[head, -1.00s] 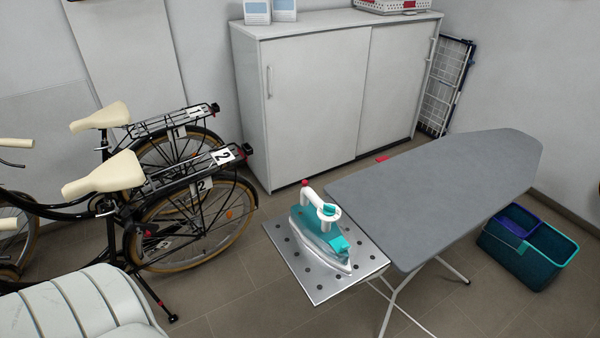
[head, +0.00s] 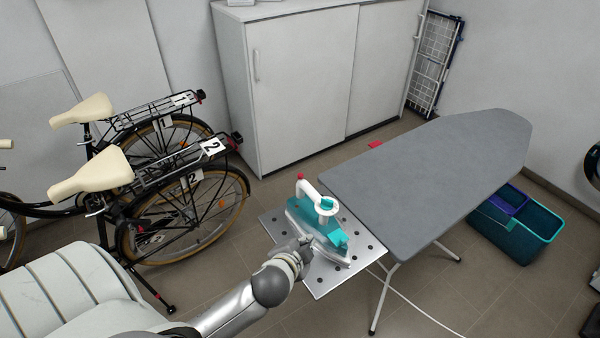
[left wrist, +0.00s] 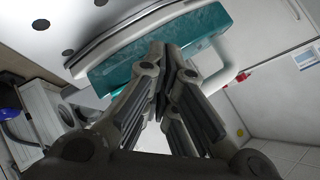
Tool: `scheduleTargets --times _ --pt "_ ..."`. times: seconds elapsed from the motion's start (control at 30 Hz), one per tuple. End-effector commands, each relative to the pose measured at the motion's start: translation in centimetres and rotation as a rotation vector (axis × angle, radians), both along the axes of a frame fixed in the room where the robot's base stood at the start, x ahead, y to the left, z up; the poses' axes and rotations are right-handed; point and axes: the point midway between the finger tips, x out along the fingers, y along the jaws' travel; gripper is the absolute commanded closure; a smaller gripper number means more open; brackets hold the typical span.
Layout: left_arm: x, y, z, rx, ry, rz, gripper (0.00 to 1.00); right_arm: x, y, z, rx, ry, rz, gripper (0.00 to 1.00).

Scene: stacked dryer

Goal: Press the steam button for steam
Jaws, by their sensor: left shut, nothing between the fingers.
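The teal and white iron (head: 322,226) stands on the perforated metal rest (head: 322,284) at the near end of the ironing board (head: 430,165). Its white handle carries a small red button (head: 300,177) at its far upper end. My left gripper (head: 303,243) is beside the iron's near left side in the head view. In the left wrist view its fingers (left wrist: 168,48) are shut and empty, overlapping the iron's teal body (left wrist: 120,62). I cannot tell whether they touch it. The red part (left wrist: 243,76) also shows there, to the right of the fingertips. My right gripper is not in view.
Two bicycles (head: 180,210) stand at the left. A white sliding-door cabinet (head: 300,85) is behind. A teal bucket (head: 530,232) is on the floor to the right of the board. A pale ribbed object (head: 70,295) fills the lower left. The board top is clear.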

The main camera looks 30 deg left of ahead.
Motion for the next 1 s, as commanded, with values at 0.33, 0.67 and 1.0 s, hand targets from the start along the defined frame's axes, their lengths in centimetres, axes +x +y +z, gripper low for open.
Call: scheduleTargets --times 0.33,0.67,1.0 --pt "9.0 -0.9 14.0 0.507 -0.444 -0.335 1.00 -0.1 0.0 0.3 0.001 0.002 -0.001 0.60" --pt "12.6 -7.6 24.1 1.314 -0.825 -0.874 1.00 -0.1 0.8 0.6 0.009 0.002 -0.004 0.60" --pt "13.9 -5.4 21.2 2.200 -0.715 -1.545 1.00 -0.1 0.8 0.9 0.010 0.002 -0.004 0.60"
